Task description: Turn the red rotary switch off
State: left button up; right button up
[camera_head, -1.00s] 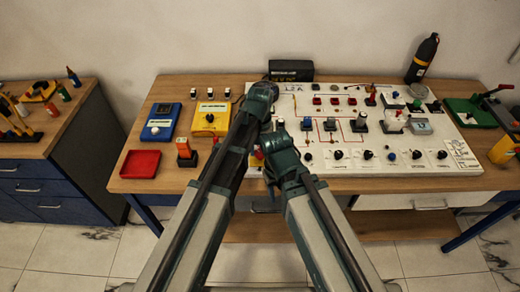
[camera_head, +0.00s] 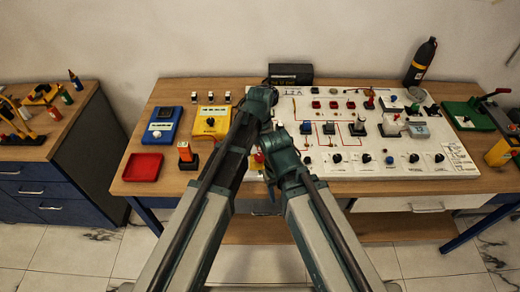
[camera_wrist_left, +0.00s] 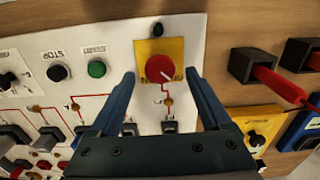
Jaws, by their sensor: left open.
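The red rotary switch (camera_wrist_left: 160,68) is a round red knob on a yellow plate at the panel's edge, with a pale pointer mark toward its lower right in the left wrist view. In the head view, a small red and yellow patch of it (camera_head: 259,157) shows between my arms. My left gripper (camera_wrist_left: 160,79) is open. In the left wrist view its two fingers stand on either side of the knob, with visible gaps; I cannot tell how far above the panel they are. In the head view my arms largely hide this gripper. My right gripper does not show clearly.
The white panel (camera_head: 430,165) carries several other knobs, switches and lamps. A green button (camera_wrist_left: 97,69) and a black button (camera_wrist_left: 57,71) sit near the red switch. A red tray (camera_head: 142,167), a blue meter (camera_head: 161,124) and a yellow meter (camera_head: 211,122) stand left of the panel.

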aim_at(260, 156)
pick_arm(q)
notch_tip(260, 156, up, 12)
jog(key=p, duration=1)
jog(key=shift+f+p, duration=0.15)
jog(key=shift+p, duration=0.25)
jog(key=shift+f, duration=0.1)
jog(key=s+a+f+m+b, duration=0.2)
jog(key=s+a+f+b, duration=0.1)
jog(key=s, duration=0.5)
jog(key=s+a+f+m+y+b, duration=0.1)
jog(key=s+f+b, duration=0.3)
jog(key=s, duration=0.5)
jog(key=shift+s+a+f+m+b, duration=0.25)
jog(key=shift+a+m+b, duration=0.25)
jog(key=shift+a, duration=0.4)
